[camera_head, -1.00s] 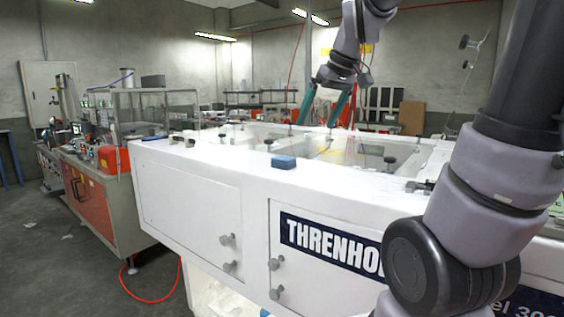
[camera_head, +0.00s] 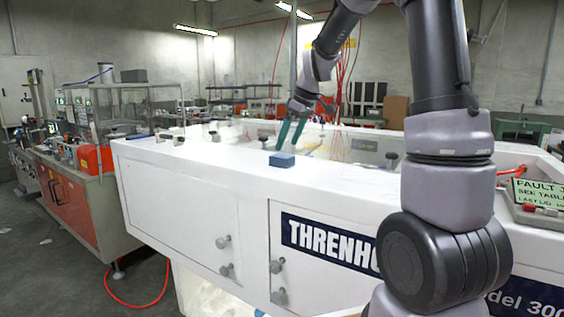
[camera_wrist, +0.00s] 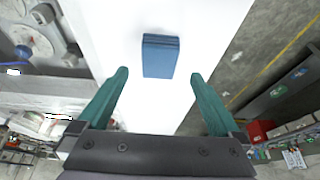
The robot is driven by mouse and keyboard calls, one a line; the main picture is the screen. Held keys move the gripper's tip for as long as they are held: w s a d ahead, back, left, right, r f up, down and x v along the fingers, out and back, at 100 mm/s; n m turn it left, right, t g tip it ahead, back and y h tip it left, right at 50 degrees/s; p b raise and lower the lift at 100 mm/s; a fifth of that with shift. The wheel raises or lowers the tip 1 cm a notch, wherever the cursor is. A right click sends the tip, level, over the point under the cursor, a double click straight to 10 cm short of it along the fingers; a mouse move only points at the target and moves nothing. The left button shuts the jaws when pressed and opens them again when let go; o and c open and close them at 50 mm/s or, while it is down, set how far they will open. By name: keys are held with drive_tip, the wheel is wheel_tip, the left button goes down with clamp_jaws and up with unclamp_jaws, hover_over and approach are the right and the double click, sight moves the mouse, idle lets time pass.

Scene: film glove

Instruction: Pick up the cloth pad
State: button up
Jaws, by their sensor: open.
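The cloth pad (camera_head: 282,160) is a small blue block-like pad lying on the white top edge of the machine in the head view. In the wrist view the cloth pad (camera_wrist: 160,56) lies ahead of the fingertips, roughly centred between them, with nothing touching it. My gripper (camera_head: 291,134) has green fingers pointing down, just above and behind the pad in the head view. In the wrist view my gripper (camera_wrist: 158,75) is open and empty, its two fingers well apart.
The white machine (camera_head: 190,200) has knobs and a recessed glass-covered top behind the pad. A sign (camera_head: 540,194) reading FAULT stands at the right. A bench (camera_head: 80,195) with equipment is at the left. The white ledge around the pad is clear.

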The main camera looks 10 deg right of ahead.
sight(282, 156)
drive_tip(key=x, duration=0.5)
drive_tip(key=shift+d, duration=0.1)
drive_tip(key=c, duration=1.4)
drive_tip(key=shift+r, duration=0.1)
wheel_tip(282, 156, up, 10)
drive_tip(key=shift+f, duration=0.1)
drive_tip(key=o, duration=0.5)
drive_tip(key=c, duration=0.3)
drive_tip(key=shift+c, duration=0.2)
